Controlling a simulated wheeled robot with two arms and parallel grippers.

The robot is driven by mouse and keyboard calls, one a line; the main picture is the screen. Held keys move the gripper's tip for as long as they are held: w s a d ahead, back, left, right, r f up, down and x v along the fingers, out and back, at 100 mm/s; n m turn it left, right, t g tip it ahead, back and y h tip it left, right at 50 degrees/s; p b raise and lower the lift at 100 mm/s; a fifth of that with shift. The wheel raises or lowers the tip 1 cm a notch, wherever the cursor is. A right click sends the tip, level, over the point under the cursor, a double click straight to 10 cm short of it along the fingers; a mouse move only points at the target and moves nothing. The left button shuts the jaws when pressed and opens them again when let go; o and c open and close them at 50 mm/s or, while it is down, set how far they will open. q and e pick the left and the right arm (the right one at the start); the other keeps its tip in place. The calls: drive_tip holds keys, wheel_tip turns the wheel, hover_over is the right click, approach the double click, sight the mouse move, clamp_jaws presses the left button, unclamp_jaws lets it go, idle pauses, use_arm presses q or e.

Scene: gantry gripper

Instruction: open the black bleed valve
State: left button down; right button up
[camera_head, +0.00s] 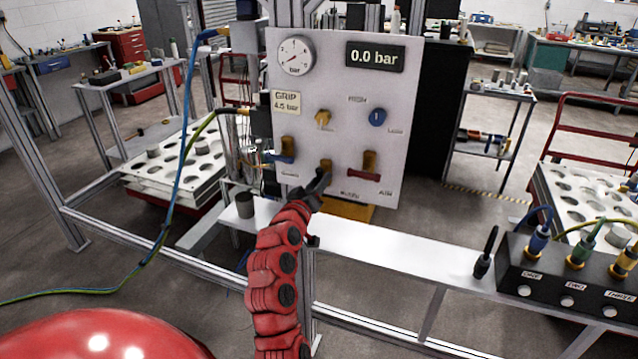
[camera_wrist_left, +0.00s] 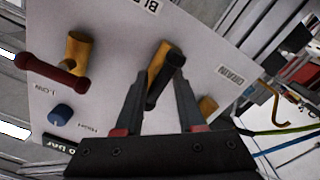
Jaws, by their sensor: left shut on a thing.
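The grey-white valve panel (camera_head: 340,135) stands upright in front of me. The bleed valve has a brass body (camera_head: 326,166) low in the middle, and its black handle (camera_wrist_left: 163,82) shows clearly in the left wrist view. My left gripper (camera_head: 320,183) has reached up to it, and in the left wrist view its fingers (camera_wrist_left: 157,85) are on either side of the black handle, shut on it. The handle lies at a clear angle to the nearby red one. In the head view the gripper hides most of the black handle. My right gripper is not in view.
A blue-handled valve (camera_head: 280,157) sits left of the black one and a red-handled valve (camera_head: 365,175) right. Above are a yellow knob (camera_head: 323,118), a blue knob (camera_head: 377,117), a gauge (camera_head: 295,56) and a display (camera_head: 375,57) reading 0.0 bar. A connector box (camera_head: 570,280) stands front right.

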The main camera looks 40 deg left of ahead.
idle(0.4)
use_arm(q)
drive_tip(key=c, duration=0.6)
unclamp_jaws()
drive_tip(key=shift+s, duration=0.1)
drive_tip(key=p+v, duration=0.7)
drive_tip(key=v, duration=1)
drive_tip(key=shift+s, duration=0.15)
drive_tip(key=shift+f, duration=0.1)
